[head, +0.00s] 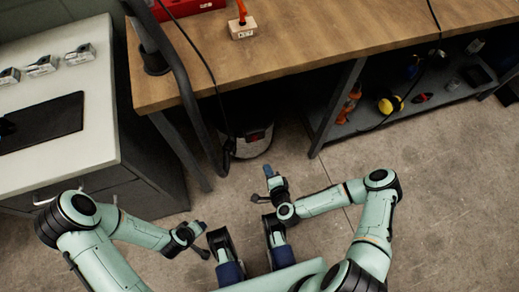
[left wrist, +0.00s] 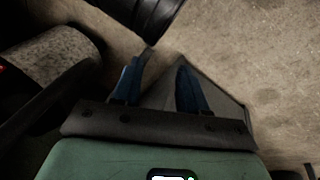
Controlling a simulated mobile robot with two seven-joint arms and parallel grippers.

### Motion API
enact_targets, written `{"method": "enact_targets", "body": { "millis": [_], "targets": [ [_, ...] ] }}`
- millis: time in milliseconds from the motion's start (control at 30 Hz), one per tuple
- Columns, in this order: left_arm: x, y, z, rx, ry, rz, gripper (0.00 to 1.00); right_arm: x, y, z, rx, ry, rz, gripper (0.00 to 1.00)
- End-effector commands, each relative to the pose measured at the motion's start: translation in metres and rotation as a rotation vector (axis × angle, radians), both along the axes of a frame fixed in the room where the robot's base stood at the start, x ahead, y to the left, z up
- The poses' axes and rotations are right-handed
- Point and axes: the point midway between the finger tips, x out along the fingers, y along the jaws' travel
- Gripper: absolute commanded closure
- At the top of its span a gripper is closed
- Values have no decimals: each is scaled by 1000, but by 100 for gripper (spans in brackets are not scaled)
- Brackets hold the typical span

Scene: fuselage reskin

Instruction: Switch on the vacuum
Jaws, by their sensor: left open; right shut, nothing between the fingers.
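The vacuum (head: 250,143) stands on the floor under the wooden workbench, in shadow. It has a pale drum, a dark top and a small red patch on its front; the switch is too small to make out. A dark hose (head: 190,95) rises from beside it past the bench edge. My right gripper (head: 268,170) is shut and empty, just in front of the vacuum and apart from it. My left gripper (head: 202,240) is lower left, away from the vacuum. In the left wrist view its blue fingers (left wrist: 158,75) are apart with nothing between them.
The wooden workbench (head: 310,35) overhangs the vacuum, and its legs stand on either side. A low shelf (head: 400,115) with tools is at right. A white-topped cabinet (head: 85,130) stands at left. The concrete floor (head: 450,200) at right is clear.

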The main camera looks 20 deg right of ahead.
Motion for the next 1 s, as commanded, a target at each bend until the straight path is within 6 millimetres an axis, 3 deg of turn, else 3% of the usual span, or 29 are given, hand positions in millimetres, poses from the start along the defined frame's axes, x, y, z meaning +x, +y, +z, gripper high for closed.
{"method": "enact_targets", "body": {
  "millis": [233,533,700,1000],
  "targets": [
    [8,8,-16,16,-15,14,57,30,1,-16,0,-3,-1,100],
    [-43,14,-60,6,157,20,57,89,4,-42,1,-1,-2,100],
    [-64,17,-74,3,225,25,57,115,4,-44,2,-2,-1,100],
    [-77,18,-80,-1,269,29,57,131,5,-44,3,0,-1,100]
  ]
}}
